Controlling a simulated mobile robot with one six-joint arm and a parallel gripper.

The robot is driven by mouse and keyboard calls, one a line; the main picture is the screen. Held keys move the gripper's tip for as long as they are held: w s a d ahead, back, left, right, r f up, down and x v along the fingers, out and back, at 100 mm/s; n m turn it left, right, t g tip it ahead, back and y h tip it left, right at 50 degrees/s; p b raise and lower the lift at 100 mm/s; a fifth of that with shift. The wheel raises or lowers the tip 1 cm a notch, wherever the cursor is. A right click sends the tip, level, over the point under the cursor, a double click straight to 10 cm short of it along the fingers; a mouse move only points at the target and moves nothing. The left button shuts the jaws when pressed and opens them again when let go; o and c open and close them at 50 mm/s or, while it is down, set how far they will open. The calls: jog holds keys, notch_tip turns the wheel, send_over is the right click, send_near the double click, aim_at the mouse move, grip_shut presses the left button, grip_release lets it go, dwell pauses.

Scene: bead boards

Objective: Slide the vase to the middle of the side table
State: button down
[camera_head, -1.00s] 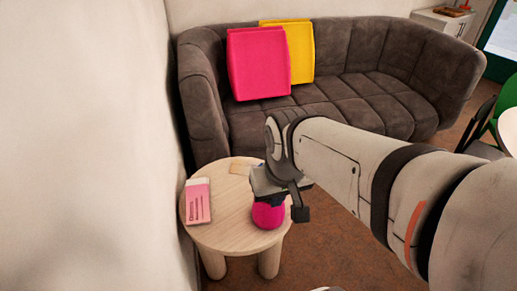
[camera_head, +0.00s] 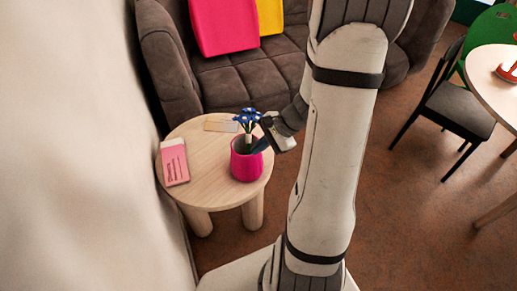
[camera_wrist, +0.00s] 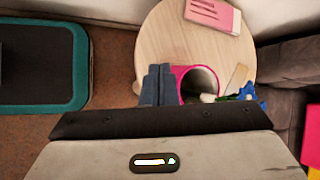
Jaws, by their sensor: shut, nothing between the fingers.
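The pink vase (camera_head: 246,166) stands upright on the round wooden side table (camera_head: 205,190), near its right edge in the head view. Blue flowers (camera_head: 249,118) rise from it. My gripper (camera_head: 261,144) is shut and empty, low at the vase's right side, by its rim. In the wrist view, the closed fingers (camera_wrist: 158,86) lie just left of the vase (camera_wrist: 197,77), touching it or nearly so; I cannot tell which. The blue flowers (camera_wrist: 246,93) show to the right there. Part of the vase is hidden behind my fingers and wrist.
A pink and white book (camera_head: 174,163) lies at the table's left edge. A flat beige piece (camera_head: 220,125) lies at the back. The tabletop between book and vase is bare. A grey sofa (camera_head: 225,85) stands behind, a wall at left, a dark chair (camera_head: 455,110) at right.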

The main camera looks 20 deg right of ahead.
jog(key=d+f+m+t, duration=0.3)
jog(key=d+f+m, duration=0.55)
jog(key=f, duration=0.25)
jog(key=m+t+h, duration=0.1)
jog(key=m+h, duration=0.1)
jog(key=m, duration=0.3)
send_near(261, 170)
notch_tip(261, 170, down, 5)
jog(key=shift+w+a+r+n, duration=0.1)
jog(key=shift+w+a+n, duration=0.05)
jog(key=shift+w+a, duration=0.55)
jog(key=shift+w+a+n, duration=0.1)
jog(key=shift+w+a, duration=0.35)
jog(key=shift+w, duration=0.5)
